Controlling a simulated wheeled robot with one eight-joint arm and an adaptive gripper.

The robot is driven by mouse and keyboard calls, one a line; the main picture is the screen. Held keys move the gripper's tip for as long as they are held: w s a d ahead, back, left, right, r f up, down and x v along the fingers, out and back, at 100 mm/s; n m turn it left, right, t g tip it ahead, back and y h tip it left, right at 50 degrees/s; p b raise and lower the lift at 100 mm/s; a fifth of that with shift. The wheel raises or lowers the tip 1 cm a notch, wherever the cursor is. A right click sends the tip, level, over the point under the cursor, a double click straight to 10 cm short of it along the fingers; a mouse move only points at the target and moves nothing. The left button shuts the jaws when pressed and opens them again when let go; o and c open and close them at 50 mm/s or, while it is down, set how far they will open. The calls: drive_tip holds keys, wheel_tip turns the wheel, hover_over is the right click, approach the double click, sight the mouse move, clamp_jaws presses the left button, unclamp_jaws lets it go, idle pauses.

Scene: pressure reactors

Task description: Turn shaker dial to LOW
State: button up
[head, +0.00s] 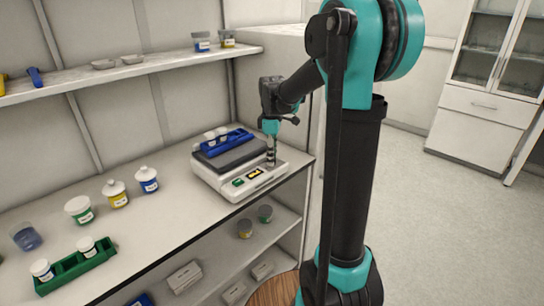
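The shaker (222,185) is a white box with a dark top plate, standing at the right end of the bench. A blue rack (238,138) with white-capped vials sits on its plate. Its front panel has a green button (238,182) and a small display with yellow markings (254,174). My gripper (271,158) points down over the right end of the front panel. The fingertips are at or just above the panel there. I cannot make out the dial, which the gripper seems to hide. Whether the fingers are open or shut is too small to tell.
Lidded jars (116,193) stand on the bench left of the shaker. A green rack (76,262) with vials is at the front left. A wall shelf (130,71) runs above. A lower shelf (215,255) holds jars and boxes. Open floor (440,230) lies to the right.

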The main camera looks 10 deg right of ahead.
clamp_jaws()
drive_tip(key=shift+m, duration=0.4)
drive_tip(key=m, duration=0.2)
drive_tip(key=shift+m, duration=0.4)
drive_tip(key=m, duration=0.4)
drive_tip(key=shift+m, duration=0.3)
drive_tip(key=m, duration=1.1)
drive_tip(key=shift+m, duration=0.4)
